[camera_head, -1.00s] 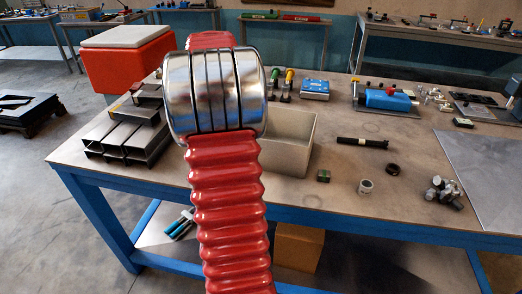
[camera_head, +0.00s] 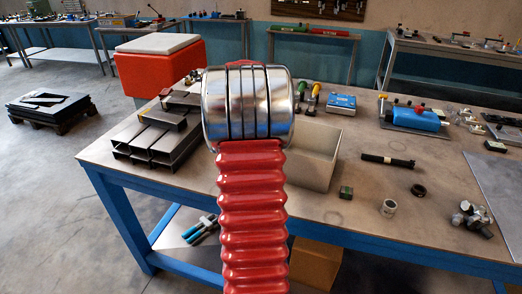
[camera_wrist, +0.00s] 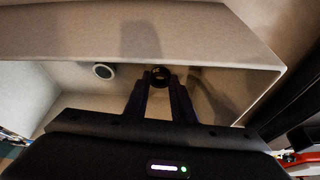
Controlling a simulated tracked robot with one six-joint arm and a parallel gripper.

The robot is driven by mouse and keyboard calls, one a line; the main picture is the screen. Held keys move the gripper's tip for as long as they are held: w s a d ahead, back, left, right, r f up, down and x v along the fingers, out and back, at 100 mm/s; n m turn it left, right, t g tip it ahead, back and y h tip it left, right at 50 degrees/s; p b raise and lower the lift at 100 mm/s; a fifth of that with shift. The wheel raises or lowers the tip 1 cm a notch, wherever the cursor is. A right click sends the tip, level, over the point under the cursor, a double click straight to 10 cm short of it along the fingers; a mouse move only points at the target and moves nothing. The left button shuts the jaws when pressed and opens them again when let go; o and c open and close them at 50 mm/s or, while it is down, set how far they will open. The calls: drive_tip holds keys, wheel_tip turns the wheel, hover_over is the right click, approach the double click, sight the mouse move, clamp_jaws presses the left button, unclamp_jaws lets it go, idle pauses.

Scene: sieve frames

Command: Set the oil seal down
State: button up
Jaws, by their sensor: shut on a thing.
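The oil seal (camera_wrist: 160,76), a small dark ring, is held between the fingertips of my gripper (camera_wrist: 160,84) in the wrist view. My gripper is shut on it. They are over or inside a beige open bin (camera_wrist: 60,38); the height above its floor is hard to tell. The head view shows the bin (camera_head: 312,170) on the workbench (camera_head: 345,210), partly behind my arm. My gripper and the held seal are hidden there by my arm.
A pale ring with a dark centre (camera_wrist: 103,71) is in the bin, left of my gripper. Dark rectangular tubes (camera_head: 160,140) lie left of the bin. A green block (camera_head: 346,193), metal ring (camera_head: 389,207), black ring (camera_head: 418,190) and black rod (camera_head: 388,161) lie to its right.

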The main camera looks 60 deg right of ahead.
drive_tip(key=shift+f, duration=1.25)
drive_tip(key=shift+f, duration=0.15)
drive_tip(key=o, duration=1)
drive_tip(key=v, duration=1.2)
drive_tip(key=shift+a, duration=0.1)
